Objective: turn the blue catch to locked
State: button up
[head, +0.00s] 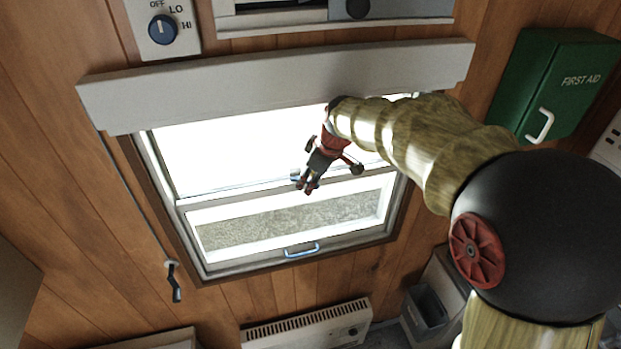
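The blue catch (295,175) is a small light-blue piece on the rail between the window's two panes. It is partly hidden by my gripper, and I cannot make out which way it points. My gripper (308,187), red and dark, reaches in from the upper right. Its fingertips appear at the catch, just to its right and below in the picture. I cannot tell whether they touch it or how far apart they are. The window (190,236) has a lower sash that looks closed, with a blue pull handle (302,250) on its bottom rail.
A white blind box (270,85) runs above the window, with a crank rod (174,280) hanging at left. A green first aid box (553,80) is at right. A dial switch (163,30) is at upper left. A heater (308,328) and grey bin (427,306) are below.

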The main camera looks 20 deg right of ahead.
jog(key=shift+c, duration=1.2)
jog(key=shift+r, duration=0.1)
grip_shut()
